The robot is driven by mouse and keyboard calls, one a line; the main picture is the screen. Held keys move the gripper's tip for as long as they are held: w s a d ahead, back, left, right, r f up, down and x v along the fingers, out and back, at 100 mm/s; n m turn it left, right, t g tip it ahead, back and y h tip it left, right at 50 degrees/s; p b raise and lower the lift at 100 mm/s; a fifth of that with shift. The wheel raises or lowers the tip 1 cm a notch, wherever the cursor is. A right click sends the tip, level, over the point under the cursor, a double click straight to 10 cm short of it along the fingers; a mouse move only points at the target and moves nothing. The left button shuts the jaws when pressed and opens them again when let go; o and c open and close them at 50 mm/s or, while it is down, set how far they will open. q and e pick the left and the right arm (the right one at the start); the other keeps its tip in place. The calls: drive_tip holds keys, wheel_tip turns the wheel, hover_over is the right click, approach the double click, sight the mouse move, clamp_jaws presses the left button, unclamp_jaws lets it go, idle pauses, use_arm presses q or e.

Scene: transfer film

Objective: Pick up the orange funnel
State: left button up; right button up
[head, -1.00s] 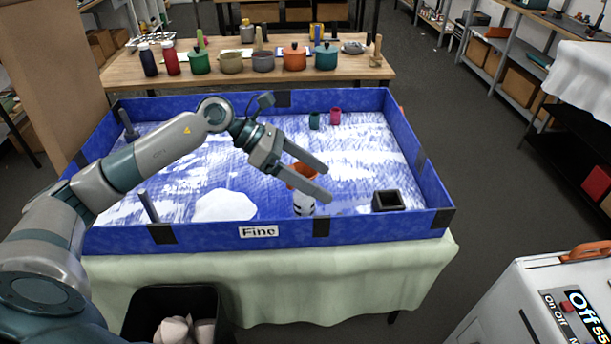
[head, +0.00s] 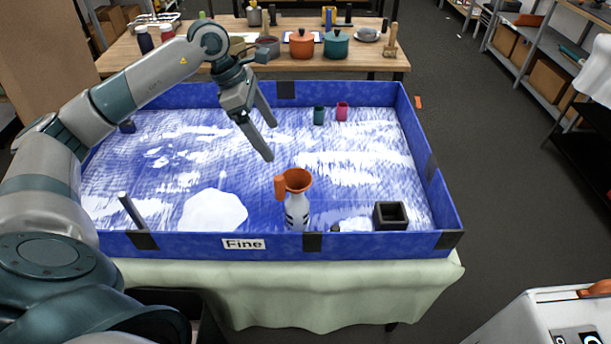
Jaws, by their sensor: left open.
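The orange funnel (head: 298,180) sits in the mouth of a white bottle with dark markings (head: 297,211), near the front wall of the blue tray. An orange tab or handle sticks out on the funnel's left side. My left gripper (head: 270,141) is open and empty, with its fingers pointing down and to the right. It hangs above and to the left of the funnel, apart from it. My right gripper is not in view.
The blue-walled tray (head: 345,241) holds scattered white material, a white mound (head: 212,209), a black square box (head: 390,215), and small green (head: 319,115) and pink (head: 342,110) cups at the back. Pots stand on the wooden table (head: 365,63) behind.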

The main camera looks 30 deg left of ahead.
use_arm(q)
drive_tip(key=p, duration=0.4)
hover_over(296, 179)
drive_tip(key=s+a, duration=0.1)
drive_tip(key=a, duration=0.1)
wheel_tip(296, 179, down, 10)
drive_tip(key=shift+r, duration=0.1)
drive_tip(key=shift+d+f, duration=0.1)
drive_tip(key=shift+f, duration=0.25)
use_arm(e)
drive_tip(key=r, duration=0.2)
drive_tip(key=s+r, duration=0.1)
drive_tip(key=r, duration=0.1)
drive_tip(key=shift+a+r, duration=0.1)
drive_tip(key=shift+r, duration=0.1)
